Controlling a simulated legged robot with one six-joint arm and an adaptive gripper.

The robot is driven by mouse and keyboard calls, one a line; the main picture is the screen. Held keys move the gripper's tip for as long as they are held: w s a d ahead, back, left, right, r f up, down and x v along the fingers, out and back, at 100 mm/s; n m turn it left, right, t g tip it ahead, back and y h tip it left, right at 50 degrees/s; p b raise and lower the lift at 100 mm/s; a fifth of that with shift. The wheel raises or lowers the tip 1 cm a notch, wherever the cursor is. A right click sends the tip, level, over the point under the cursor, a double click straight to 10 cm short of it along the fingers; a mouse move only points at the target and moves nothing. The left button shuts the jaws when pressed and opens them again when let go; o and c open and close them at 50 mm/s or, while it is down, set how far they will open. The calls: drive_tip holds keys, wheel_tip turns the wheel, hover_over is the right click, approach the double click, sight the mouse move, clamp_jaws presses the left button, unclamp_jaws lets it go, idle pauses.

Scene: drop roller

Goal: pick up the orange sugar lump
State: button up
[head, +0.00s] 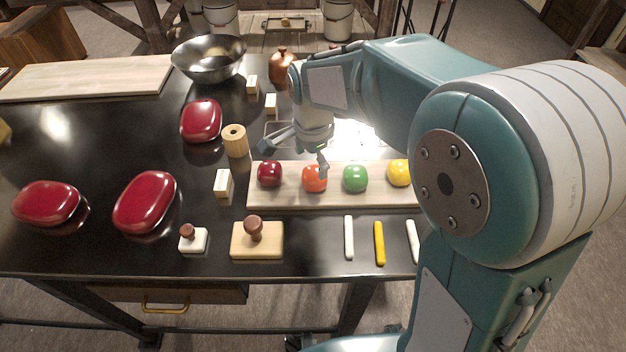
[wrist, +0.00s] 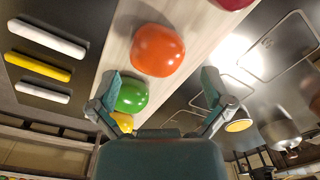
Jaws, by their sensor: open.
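The orange sugar lump (head: 314,178) is a glossy rounded lump on a pale wooden board (head: 290,198), between a dark red lump (head: 269,174) and a green lump (head: 355,178). In the wrist view the orange lump (wrist: 157,50) lies beyond the fingertips, with the green lump (wrist: 131,96) nearer the left finger. My gripper (head: 297,152) is open and empty, above and behind the row; one finger partly overlaps the orange lump in the head view. In the wrist view my gripper (wrist: 160,84) has its fingers spread wide.
A yellow lump (head: 399,172) ends the visible row, partly beside my arm. White and yellow sticks (head: 379,243) and stamps (head: 257,240) lie in front of the board. Red lidded dishes (head: 145,202), a wooden cylinder (head: 235,141) and a metal bowl (head: 209,60) stand to the left.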

sight(313, 180)
drive_tip(key=f, duration=0.4)
drive_tip(key=shift+d+f, duration=0.3)
drive_tip(key=shift+f, duration=0.05)
drive_tip(key=shift+a+f, duration=0.2)
drive_tip(key=shift+d, duration=0.15)
drive_tip(key=c, duration=0.9)
drive_tip(key=shift+r, duration=0.1)
